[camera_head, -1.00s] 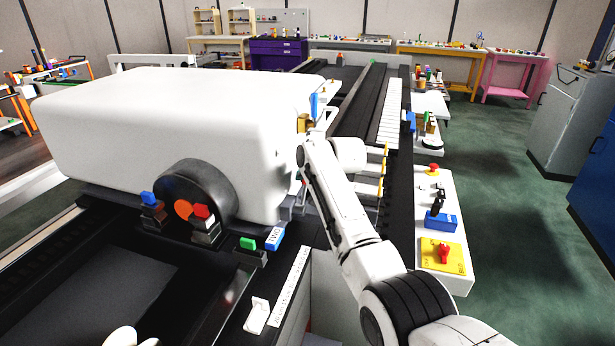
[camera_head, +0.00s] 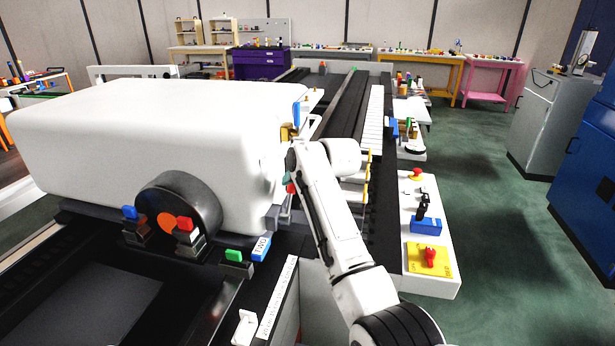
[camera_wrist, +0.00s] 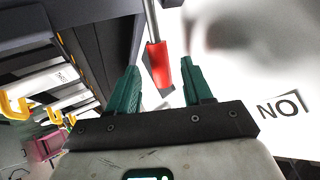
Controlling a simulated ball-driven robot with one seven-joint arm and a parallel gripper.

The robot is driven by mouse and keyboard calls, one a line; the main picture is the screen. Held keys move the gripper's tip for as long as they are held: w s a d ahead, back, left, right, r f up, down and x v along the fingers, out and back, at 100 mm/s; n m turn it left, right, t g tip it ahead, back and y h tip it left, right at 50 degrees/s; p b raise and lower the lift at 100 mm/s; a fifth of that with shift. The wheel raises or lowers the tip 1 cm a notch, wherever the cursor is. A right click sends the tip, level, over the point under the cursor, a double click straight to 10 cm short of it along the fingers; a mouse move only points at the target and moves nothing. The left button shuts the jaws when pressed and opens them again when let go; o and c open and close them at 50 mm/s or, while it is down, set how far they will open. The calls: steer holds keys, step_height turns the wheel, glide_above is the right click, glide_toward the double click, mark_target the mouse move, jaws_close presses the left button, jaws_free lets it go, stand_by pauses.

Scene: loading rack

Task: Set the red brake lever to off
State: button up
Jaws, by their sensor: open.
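The red brake lever shows in the wrist view as a red grip (camera_wrist: 159,66) on a thin metal rod. My gripper (camera_wrist: 160,73) is open, with one green finger on each side of the red grip. A gap shows on both sides, so the fingers do not visibly squeeze it. On the white surface to the right is a label (camera_wrist: 279,106) that reads "NO" in this view. In the head view a small red piece (camera_head: 291,188) shows beside the big white body, next to a teal fingertip; my arm hides most of that area.
The large white rounded body (camera_head: 150,130) stands close to the left of my arm. Yellow hooks (camera_wrist: 14,105) and slats lie at the left of the wrist view. A white control panel (camera_head: 419,275) with a red knob on yellow stands right of my arm. Green floor lies free beyond it.

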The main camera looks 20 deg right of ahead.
steer(key=a+v, duration=0.1)
steer(key=v, duration=0.5)
steer(key=shift+s+d+b, duration=0.25)
steer(key=shift+d+b, duration=0.1)
steer(key=shift+d, duration=0.2)
steer(key=shift+r, duration=0.1)
steer(key=s+d+f+n+g+h, duration=0.1)
steer(key=s+f+g, duration=0.3)
steer(key=s+f, duration=1.85)
steer(key=s+f+n+g, duration=0.1)
steer(key=s+f+g, duration=0.1)
steer(key=s, duration=1.3)
steer(key=s+f+n+g+h, duration=0.1)
steer(key=s+f, duration=0.4)
steer(key=s, duration=1)
steer(key=shift+s+d+g, duration=0.3)
steer(key=shift+d+g, duration=0.15)
steer(key=shift+g, duration=0.35)
